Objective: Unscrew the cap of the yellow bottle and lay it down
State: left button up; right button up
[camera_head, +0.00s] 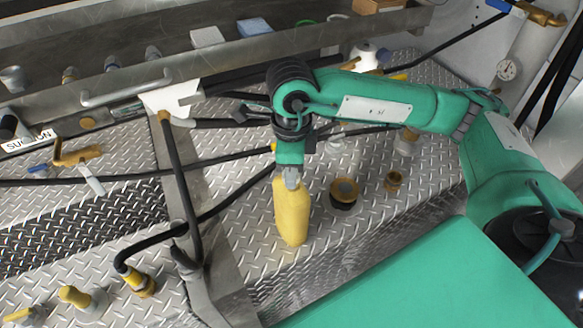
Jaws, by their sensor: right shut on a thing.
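The yellow bottle (293,215) stands on the diamond-plate deck near the middle of the view, leaning slightly in the picture. My right gripper (291,182) comes down from above, over the bottle's top. It is shut at the cap, which is mostly hidden by the grey fingers. I cannot tell whether the cap is still threaded on the bottle or loose. My left gripper is not in view.
A black hose (185,190) runs down at left. A metal shelf (150,88) spans the back. Bare plate (350,225) lies right of the bottle.

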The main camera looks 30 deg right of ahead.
jog(key=shift+f+n+b, duration=0.35)
jog(key=shift+n+b, duration=0.35)
jog(key=shift+b, duration=0.3)
jog(key=n+b, duration=0.2)
jog(key=shift+n+b, duration=0.3)
jog(key=shift+r+n+b, duration=0.2)
jog(key=shift+n+b, duration=0.15)
jog(key=shift+n, duration=0.25)
